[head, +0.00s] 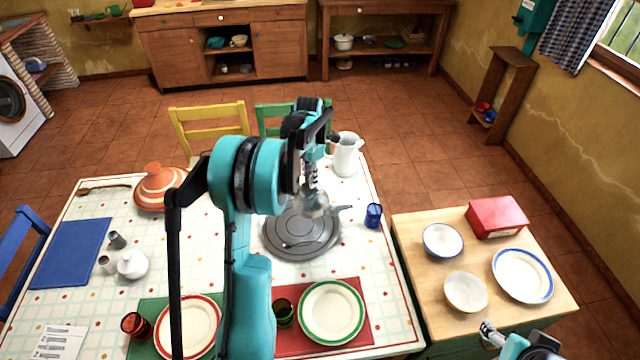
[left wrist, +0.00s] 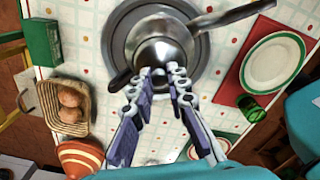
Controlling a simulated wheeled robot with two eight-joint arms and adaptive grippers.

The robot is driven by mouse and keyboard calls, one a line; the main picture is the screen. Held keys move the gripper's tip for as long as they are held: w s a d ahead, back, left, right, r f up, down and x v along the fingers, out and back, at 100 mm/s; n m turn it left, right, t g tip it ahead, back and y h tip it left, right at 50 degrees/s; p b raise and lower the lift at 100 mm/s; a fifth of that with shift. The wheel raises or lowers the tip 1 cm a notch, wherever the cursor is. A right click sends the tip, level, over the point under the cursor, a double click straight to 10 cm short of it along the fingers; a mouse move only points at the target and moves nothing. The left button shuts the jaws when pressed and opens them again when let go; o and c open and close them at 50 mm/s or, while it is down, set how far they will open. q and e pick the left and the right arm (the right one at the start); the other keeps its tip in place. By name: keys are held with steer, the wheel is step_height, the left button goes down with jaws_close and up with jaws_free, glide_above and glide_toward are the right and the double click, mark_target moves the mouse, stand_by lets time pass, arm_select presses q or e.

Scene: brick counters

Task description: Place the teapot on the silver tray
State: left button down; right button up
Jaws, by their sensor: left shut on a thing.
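The silver teapot (head: 316,204) is at the far part of the round grey silver tray (head: 290,249) on the tiled table. My left gripper (head: 311,178) is above the teapot and shut on its top. In the left wrist view, the fingers (left wrist: 161,82) meet at the teapot (left wrist: 160,48), whose body lies over the tray (left wrist: 116,38). Its spout points right, and a dark handle shows at left. I cannot tell whether its base touches the tray. My right gripper (head: 490,334) is at the lower right, partly in view; its opening is unclear.
A white pitcher (head: 346,155) stands behind the tray and a blue glass (head: 373,215) to its right. A green-rimmed plate (head: 331,313) lies in front on a red mat. A striped tagine (head: 158,186) is at left. The side counter holds bowls, a plate and a red box (head: 497,217).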

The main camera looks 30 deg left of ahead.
arm_select(q)
steer(key=a+f, duration=0.1)
steer(key=a, duration=0.1)
steer(key=a+f, duration=0.1)
steer(key=a, duration=0.1)
steer(key=a+f+b, duration=0.1)
steer(key=a, duration=0.1)
steer(key=shift+a+f, duration=0.1)
steer(key=shift+f, duration=0.2)
steer(key=shift+f+b, duration=0.65)
steer(key=shift+f, duration=1.45)
steer(key=shift+r, duration=0.1)
steer(key=c, duration=1.8)
jaws_free()
steer(key=shift+f, duration=0.2)
steer(key=o, duration=0.3)
steer(key=shift+s+r, duration=0.1)
